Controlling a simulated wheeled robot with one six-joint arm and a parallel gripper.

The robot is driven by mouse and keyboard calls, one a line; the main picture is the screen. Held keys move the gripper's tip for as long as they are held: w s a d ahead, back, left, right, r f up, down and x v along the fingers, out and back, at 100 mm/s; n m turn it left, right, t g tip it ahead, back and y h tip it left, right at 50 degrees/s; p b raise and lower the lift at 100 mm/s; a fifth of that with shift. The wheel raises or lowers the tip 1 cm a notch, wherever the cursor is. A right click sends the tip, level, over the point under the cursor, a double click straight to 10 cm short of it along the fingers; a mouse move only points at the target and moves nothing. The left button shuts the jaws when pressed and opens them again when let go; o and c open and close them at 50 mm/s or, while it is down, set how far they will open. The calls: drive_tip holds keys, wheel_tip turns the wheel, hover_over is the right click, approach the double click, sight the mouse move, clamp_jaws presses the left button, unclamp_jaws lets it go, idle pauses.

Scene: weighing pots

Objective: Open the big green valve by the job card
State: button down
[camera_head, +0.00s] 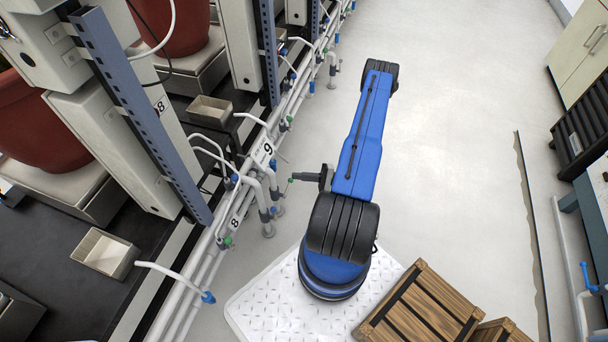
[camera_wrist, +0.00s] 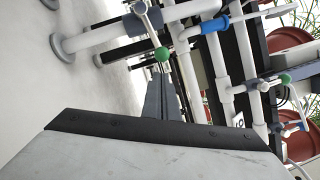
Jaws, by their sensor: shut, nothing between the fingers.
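A valve with a green-ended handle shows at the fingertips of my gripper (camera_wrist: 160,78) in the wrist view. Its green knob (camera_wrist: 162,54) sits on a pale lever, just beyond the fingertips; I cannot tell whether they touch. In the head view my gripper (camera_head: 296,178) reaches left to the pipe rack, fingers together and empty, with a green tip (camera_head: 290,180) beside them. A smaller green handle (camera_wrist: 286,79) lies further right in the wrist view. I cannot make out a job card; a plate marked 9 (camera_head: 263,152) is on the pipes.
White pipes (camera_head: 205,255) with blue and green valves run along the black bench at left. A blue pipe sleeve (camera_wrist: 214,25) is near the green knob. Wooden crates (camera_head: 425,305) stand at lower right. The pale floor (camera_head: 450,130) to the right is open.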

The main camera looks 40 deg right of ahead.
drive_tip(key=shift+s+a+r, duration=0.25)
drive_tip(key=shift+s+a, duration=0.1)
drive_tip(key=shift+a, duration=0.1)
drive_tip(key=shift+r+n, duration=0.3)
drive_tip(key=shift+n, duration=0.1)
